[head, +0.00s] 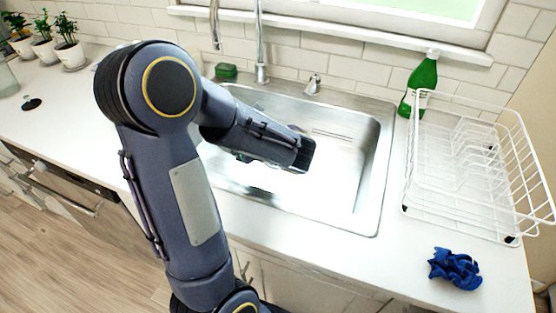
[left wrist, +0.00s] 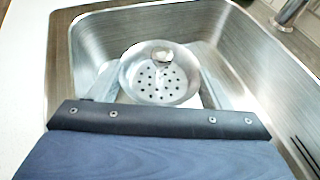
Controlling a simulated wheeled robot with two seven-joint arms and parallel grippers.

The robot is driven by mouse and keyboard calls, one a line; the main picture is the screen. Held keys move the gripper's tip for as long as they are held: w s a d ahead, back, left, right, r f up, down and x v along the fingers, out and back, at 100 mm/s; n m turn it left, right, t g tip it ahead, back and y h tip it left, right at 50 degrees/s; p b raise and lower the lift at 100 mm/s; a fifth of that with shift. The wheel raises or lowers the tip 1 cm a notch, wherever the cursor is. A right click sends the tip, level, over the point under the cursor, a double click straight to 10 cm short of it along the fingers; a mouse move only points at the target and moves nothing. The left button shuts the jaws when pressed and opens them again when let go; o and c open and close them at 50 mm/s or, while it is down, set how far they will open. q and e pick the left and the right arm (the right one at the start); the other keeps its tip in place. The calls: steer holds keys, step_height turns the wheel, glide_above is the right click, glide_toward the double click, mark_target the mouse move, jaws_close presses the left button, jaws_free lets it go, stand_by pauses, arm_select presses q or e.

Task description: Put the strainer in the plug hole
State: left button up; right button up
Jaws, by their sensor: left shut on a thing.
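The strainer (left wrist: 158,82) is a round, shiny metal dish with small dark holes and a knob. In the left wrist view it sits between the two fingers of my left gripper (left wrist: 158,76), which is shut on it inside the sink. In the head view my left arm reaches over the sink (head: 372,165) and hides the strainer. The fingers are not clear there. The plug hole is not visible in either view; my arm and the strainer may cover it. I cannot tell whether the strainer touches the sink floor. My right gripper is not in view.
A tap (head: 260,50) stands behind the sink, with a green sponge (head: 226,71) beside it. A green bottle (head: 424,78) and a white dish rack (head: 470,165) stand to the right. A blue cloth (head: 455,268) lies in front. A small dark round thing (head: 31,103) lies far left.

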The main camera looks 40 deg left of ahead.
arm_select(q)
steer(key=w+d+f, duration=0.1)
steer(key=w+f, duration=0.2)
steer(key=w, duration=0.1)
steer(key=w+d+f, duration=0.1)
steer(key=w+f, duration=0.2)
steer(key=w, duration=0.1)
steer(key=w+d+f, duration=0.1)
steer(key=w+f, duration=0.2)
steer(key=w, duration=0.1)
steer(key=shift+w+p, duration=0.3)
steer(key=shift+w+f, duration=0.15)
steer(key=shift+f, duration=0.85)
steer(key=shift+w+f, duration=0.1)
steer(key=shift+f, duration=0.9)
steer(key=shift+d+f+b, duration=0.1)
steer(key=shift+f+b, duration=0.35)
steer(key=shift+b, duration=0.1)
steer(key=shift+f, duration=0.1)
steer(key=o, duration=1)
steer(key=shift+c, duration=0.2)
